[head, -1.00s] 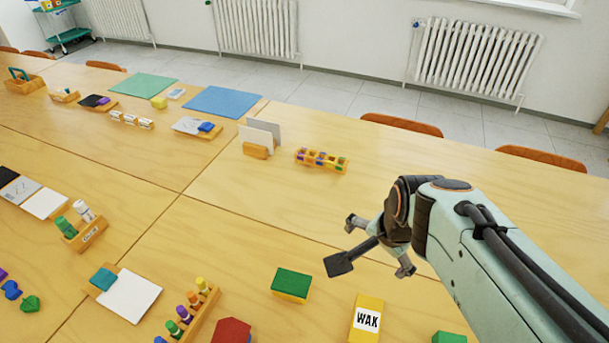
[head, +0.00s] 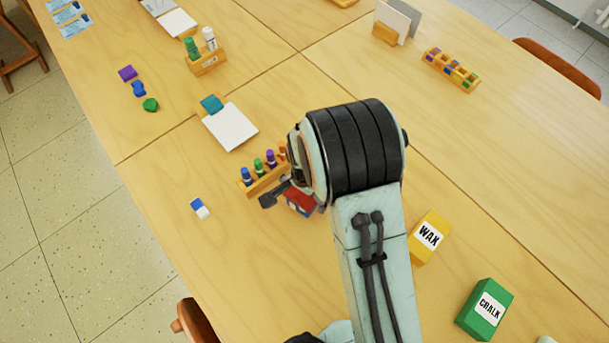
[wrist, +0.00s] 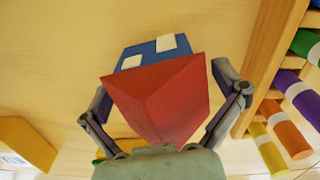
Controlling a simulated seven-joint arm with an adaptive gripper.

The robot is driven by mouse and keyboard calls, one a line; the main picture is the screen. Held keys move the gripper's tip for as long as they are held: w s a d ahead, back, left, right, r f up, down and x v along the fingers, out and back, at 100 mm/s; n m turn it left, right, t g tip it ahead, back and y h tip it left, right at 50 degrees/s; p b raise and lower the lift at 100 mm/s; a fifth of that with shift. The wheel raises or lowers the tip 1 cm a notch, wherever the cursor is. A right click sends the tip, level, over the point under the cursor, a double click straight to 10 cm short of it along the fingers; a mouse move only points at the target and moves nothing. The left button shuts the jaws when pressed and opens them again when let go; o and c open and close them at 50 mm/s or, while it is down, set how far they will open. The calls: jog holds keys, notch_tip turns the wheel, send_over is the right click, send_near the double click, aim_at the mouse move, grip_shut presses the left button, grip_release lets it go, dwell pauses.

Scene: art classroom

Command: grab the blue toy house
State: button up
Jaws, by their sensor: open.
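The blue toy house (wrist: 165,48) has blue walls with white windows and a red roof. In the wrist view it lies between my gripper's two spread fingers, with its roof toward my palm. My gripper (wrist: 161,82) is open, and a gap shows beside the house at each finger. In the head view the house (head: 301,203) is partly hidden beneath my wrist, and one dark fingertip shows at its left.
A wooden rack of coloured markers (head: 262,184) stands close beside the house; it also shows at the right of the wrist view (wrist: 262,62). A yellow WAX box (head: 430,238) and a green CHALK box (head: 485,308) stand to the right. An eraser (head: 200,208) lies left on clear tabletop.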

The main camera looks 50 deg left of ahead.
jog(key=shift+f, duration=0.3)
jog(key=c, duration=1.3)
jog(key=shift+o, duration=0.2)
jog(key=shift+r, duration=0.15)
